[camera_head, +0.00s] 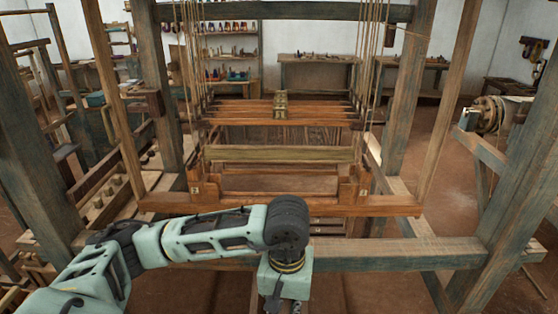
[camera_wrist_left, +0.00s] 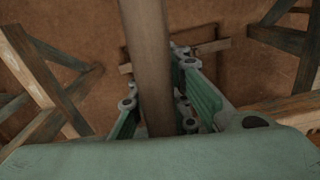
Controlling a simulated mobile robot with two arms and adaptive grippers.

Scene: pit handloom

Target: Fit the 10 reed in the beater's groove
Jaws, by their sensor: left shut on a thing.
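The beater (camera_head: 280,206) is a reddish-brown wooden frame across the front of the loom, with a long lower bar and a short post at each end. A paler, yellowish wooden bar (camera_head: 280,155) spans above it. My left gripper (camera_wrist_left: 158,100) has its green fingers on both sides of a long, smooth brown bar (camera_wrist_left: 148,50) and is shut on it. I cannot tell whether this bar is the 10 reed; no marking shows. In the head view, my left wrist hangs in front of the beater and its fingertips are not visible. My right gripper is not in view.
Thick loom posts (camera_head: 404,110) rise on both sides. A front cross beam (camera_head: 400,254) runs below the beater, behind my left wrist. Hanging cords (camera_head: 370,50) stand near the right post. Shelves (camera_head: 228,50) and a bench (camera_head: 315,70) stand far back. Brown floor is open at right.

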